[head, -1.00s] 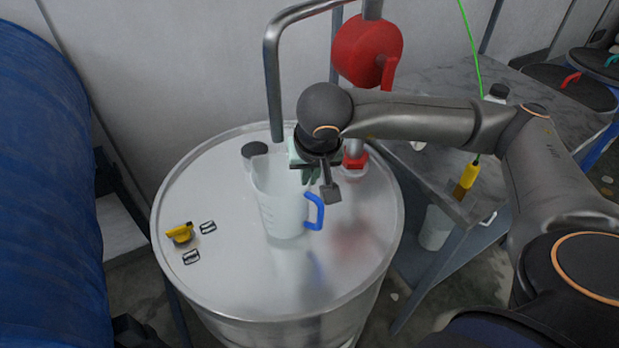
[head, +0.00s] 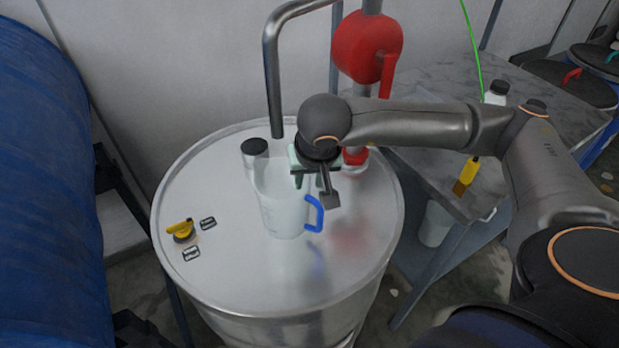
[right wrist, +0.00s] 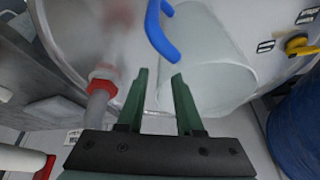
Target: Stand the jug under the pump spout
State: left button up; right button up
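The jug (head: 283,212), translucent white with a blue handle (head: 315,214), stands upright on the drum lid (head: 230,275). The pump spout (head: 272,90) is a bent metal pipe whose open end shows just above the jug's far rim in the head view. I cannot tell exactly whether it is over the mouth. My right gripper (head: 316,180) is at the jug's far right side. In the right wrist view its green fingers (right wrist: 160,85) are apart with nothing clearly between them. The jug (right wrist: 208,65) lies just beyond the fingertips. My left gripper is not in view.
The red pump body (head: 366,48) stands behind my right arm. A dark-capped cylinder (head: 255,150) is close behind the jug. A yellow valve (head: 181,231) and two labels are on the lid's left. A grey table (head: 430,165) is at right, a blue drum (head: 45,200) at left.

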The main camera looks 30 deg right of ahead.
jog(key=shift+r+p, duration=0.2)
jog(key=shift+p, duration=0.1)
jog(key=v, duration=1.1)
jog(key=shift+s+r+b, duration=0.2)
jog(key=shift+r+b, duration=0.15)
jog(key=shift+b, duration=0.1)
jog(key=shift+a, duration=0.15)
